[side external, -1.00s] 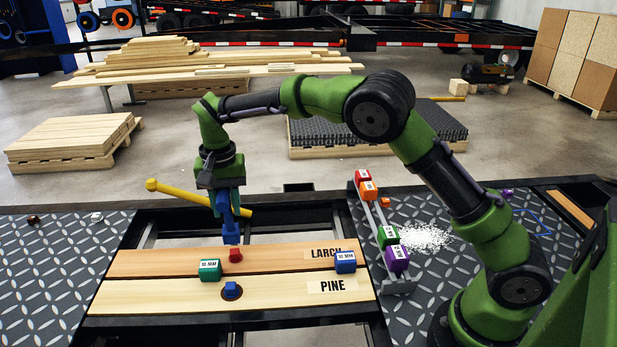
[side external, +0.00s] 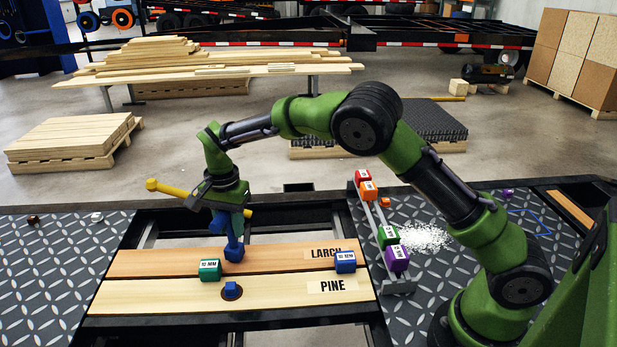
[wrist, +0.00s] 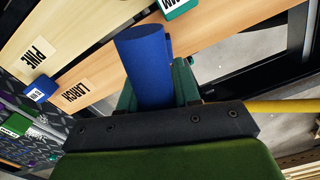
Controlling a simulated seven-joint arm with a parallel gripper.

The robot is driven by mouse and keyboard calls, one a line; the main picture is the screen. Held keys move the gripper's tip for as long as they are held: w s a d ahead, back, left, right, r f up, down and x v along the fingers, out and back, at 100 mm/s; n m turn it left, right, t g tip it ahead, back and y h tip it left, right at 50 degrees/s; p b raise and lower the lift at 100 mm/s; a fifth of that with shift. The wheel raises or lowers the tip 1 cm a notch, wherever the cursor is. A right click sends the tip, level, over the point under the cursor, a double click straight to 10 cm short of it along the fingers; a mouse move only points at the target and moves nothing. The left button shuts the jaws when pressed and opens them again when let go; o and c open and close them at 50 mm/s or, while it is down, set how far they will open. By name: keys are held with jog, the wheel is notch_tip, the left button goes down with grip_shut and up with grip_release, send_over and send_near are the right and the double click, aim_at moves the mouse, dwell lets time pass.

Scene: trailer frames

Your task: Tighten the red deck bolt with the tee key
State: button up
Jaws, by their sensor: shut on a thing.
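The key leans slightly, socket end down, at the larch board (side external: 160,262). The socket stands where the red deck bolt was seen earlier and hides it. I cannot tell whether the socket is fully seated on the bolt.
A green block (side external: 210,270) lies close left of the socket, and a blue block (side external: 345,262) farther right. A blue bolt (side external: 231,290) stands in the pine board (side external: 150,297). A rack (side external: 400,286) of coloured blocks stands right, near spilled white granules (side external: 425,238).

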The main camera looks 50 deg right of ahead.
jog(key=m, duration=1.4)
jog(key=shift+r, duration=0.1)
jog(key=shift+r, duration=2.5)
